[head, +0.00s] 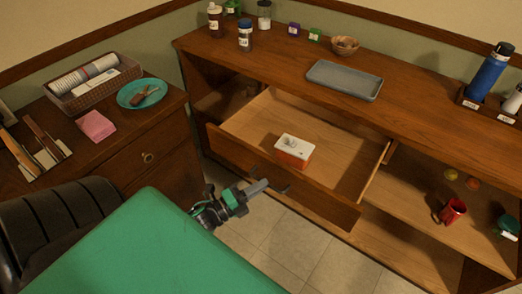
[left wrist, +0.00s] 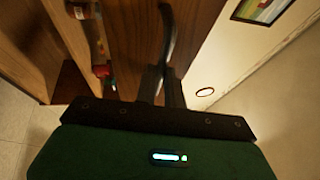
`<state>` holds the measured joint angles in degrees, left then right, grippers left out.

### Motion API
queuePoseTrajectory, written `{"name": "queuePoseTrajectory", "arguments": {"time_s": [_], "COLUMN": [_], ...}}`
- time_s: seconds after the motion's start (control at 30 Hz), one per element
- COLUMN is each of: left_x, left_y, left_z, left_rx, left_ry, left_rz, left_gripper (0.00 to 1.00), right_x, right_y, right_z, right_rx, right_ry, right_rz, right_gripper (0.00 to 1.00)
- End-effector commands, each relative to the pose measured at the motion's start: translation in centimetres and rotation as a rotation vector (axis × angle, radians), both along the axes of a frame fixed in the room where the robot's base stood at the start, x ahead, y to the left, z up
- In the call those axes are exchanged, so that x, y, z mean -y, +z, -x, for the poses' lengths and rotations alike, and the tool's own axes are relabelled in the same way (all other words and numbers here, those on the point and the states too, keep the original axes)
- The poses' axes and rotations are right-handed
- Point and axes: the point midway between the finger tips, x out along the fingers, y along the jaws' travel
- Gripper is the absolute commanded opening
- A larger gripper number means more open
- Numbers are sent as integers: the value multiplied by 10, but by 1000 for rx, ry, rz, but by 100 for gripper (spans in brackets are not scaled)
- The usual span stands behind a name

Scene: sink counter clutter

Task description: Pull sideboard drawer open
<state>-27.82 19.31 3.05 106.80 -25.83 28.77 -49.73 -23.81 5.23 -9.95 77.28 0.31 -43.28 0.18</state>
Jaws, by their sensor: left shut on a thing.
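The sideboard (head: 420,110) is a long brown wooden unit along the back wall. Its drawer (head: 325,203) stands pulled out, showing a pale wooden inside. A dark curved handle (head: 286,189) is on the drawer front; it also shows in the left wrist view (left wrist: 168,35). My left gripper (head: 264,184) is at the drawer front and shut on the handle. In the left wrist view its fingers (left wrist: 161,86) are close together at the handle's end. My right gripper is in neither view.
An orange and white box (head: 293,151) lies in the drawer. A red mug (head: 453,211) stands on the open shelf at right. A grey tray (head: 345,80) and several bottles stand on top. A green surface (head: 140,250) fills the front left; tiled floor (head: 310,250) is clear.

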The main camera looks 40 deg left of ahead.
Motion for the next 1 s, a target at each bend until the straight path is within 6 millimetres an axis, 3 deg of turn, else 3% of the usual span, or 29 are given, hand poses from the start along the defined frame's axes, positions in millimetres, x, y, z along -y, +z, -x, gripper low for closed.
{"name": "queuePoseTrajectory", "arguments": {"time_s": [0.2, 0.23, 0.3, 0.33, 0.7, 0.83, 1.0], "left_x": [0, 0, 0, 0, -2, -8, -21], "left_y": [-1, -1, -1, -1, -2, -6, -13], "left_z": [0, 0, 0, 0, 5, 20, 51], "left_rx": [-2, -2, -2, -1, -1, -3, -5], "left_ry": [0, 0, 0, 0, 0, 0, 1], "left_rz": [-1, -1, -1, 0, 0, 0, -2], "left_gripper": [0, 16, 30, 33, 33, 33, 33], "right_x": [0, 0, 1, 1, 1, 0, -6], "right_y": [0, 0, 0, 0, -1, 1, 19], "right_z": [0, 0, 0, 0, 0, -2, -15], "right_rx": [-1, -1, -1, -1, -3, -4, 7], "right_ry": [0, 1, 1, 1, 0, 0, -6], "right_rz": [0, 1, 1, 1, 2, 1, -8], "right_gripper": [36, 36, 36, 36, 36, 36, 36]}}
